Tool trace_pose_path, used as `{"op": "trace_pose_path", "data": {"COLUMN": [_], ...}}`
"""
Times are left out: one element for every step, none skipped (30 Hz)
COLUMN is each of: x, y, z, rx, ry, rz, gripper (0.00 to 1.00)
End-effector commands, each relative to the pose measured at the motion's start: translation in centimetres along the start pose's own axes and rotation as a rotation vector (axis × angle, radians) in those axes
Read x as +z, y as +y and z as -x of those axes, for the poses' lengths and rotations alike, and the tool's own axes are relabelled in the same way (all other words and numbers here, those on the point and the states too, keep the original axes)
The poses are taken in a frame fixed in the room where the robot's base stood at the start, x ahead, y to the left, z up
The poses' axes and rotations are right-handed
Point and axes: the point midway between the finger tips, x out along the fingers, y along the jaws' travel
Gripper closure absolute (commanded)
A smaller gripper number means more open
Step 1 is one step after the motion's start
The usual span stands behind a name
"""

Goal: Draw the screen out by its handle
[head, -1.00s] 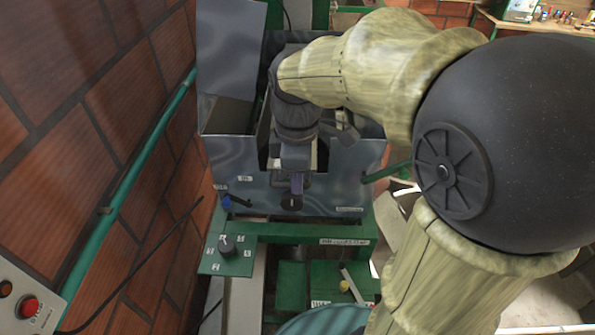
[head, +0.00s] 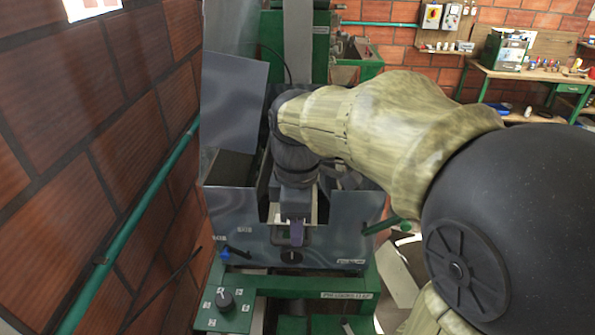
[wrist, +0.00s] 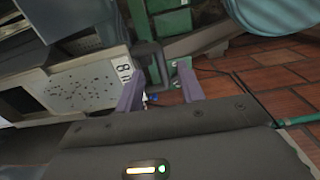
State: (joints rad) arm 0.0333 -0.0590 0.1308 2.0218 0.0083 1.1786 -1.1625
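My gripper (head: 297,238) points down at the front of the grey metal box (head: 345,222), with its purple fingers over the box's front wall. In the wrist view my gripper (wrist: 161,72) is open, its two fingers well apart. A dark bracket-shaped handle (wrist: 149,48) shows between and just beyond the fingertips; I cannot tell whether they touch it. Left of it is a pale panel with dark specks (wrist: 85,88) and a small number label, which may be the screen. In the head view my arm hides most of the box's inside.
A brick wall (head: 110,130) with a green pipe (head: 150,205) runs close on the left. A green panel with a black knob (head: 225,298) stands below the box. A blue-handled lever (head: 226,253) and a green-ended lever (head: 400,226) flank the box. A green workbench (head: 530,75) stands far right.

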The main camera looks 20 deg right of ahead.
Motion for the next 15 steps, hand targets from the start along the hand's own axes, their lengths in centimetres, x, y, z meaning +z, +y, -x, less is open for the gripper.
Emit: {"op": "trace_pose_path", "data": {"x": [0.0,-0.1,-0.1,-0.1,-0.1,-0.1,-0.1,-0.1,-0.1,0.0,0.0,-0.1,0.0,0.0,0.0], "y": [0.0,0.1,0.1,0.1,0.1,0.1,0.1,0.1,0.1,0.0,0.1,0.1,0.1,0.1,0.1], "z": [0.8,1.4,2.1,2.7,3.3,4.0,4.6,5.1,5.8,6.3,6.8,7.5,8.0,8.5,9.2], "rx": [0.005,0.006,0.005,0.006,0.006,0.006,0.005,0.005,0.005,0.005,0.004,0.005,0.004,0.004,0.005], "ry": [0.002,0.003,0.002,0.003,0.003,0.003,0.002,0.002,0.002,0.002,0.002,0.002,0.002,0.002,0.002], "rz": [0.0,0.001,0.001,0.001,0.001,0.001,0.001,0.001,0.001,0.001,0.001,0.001,0.001,0.001,0.0], "gripper": [0.62,0.62,0.62,0.62,0.62,0.62,0.62,0.62,0.62,0.62,0.62,0.62,0.62,0.62,0.62]}}
